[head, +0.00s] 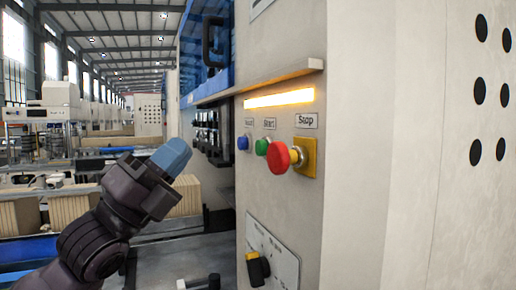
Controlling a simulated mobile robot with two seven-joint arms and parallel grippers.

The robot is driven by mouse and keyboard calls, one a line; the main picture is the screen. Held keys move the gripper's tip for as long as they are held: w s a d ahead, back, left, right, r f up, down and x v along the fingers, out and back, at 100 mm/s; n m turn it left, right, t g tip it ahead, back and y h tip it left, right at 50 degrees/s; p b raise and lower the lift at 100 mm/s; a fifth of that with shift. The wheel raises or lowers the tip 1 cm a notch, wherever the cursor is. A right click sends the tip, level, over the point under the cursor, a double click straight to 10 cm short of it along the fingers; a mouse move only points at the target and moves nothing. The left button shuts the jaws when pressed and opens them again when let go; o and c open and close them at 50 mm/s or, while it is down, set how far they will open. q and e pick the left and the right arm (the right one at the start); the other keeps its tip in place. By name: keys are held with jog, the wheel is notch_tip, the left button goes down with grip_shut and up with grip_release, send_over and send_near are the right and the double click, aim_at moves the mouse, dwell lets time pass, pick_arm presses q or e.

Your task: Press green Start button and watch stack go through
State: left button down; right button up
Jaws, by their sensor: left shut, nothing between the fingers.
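The green Start button (262,147) is on the beige machine panel, under a small label. A blue button (243,142) is to its left, and a large red Stop button (279,157) on a yellow plate (309,157) is to its right. My left gripper (176,154) is shut and empty, with its blue fingertips pointing up and right. In the picture it is left of the buttons and apart from them. My right gripper is not in view. The stack the task names cannot be told for sure; kraft-brown stacks (68,211) stand behind my left arm.
A lit yellow strip (279,98) sits under a ledge (260,80) above the buttons. A black rotary switch (258,268) is lower on the panel. Blue machine guarding (205,45) rises behind. Conveyor lines fill the left background. Air between my gripper and the panel looks clear.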

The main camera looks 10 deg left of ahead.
aim_at(261, 148)
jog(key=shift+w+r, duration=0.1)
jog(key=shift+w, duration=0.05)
pick_arm(q)
jog(key=w+d, duration=0.5)
jog(key=d, duration=0.2)
jog(key=shift+d, duration=0.15)
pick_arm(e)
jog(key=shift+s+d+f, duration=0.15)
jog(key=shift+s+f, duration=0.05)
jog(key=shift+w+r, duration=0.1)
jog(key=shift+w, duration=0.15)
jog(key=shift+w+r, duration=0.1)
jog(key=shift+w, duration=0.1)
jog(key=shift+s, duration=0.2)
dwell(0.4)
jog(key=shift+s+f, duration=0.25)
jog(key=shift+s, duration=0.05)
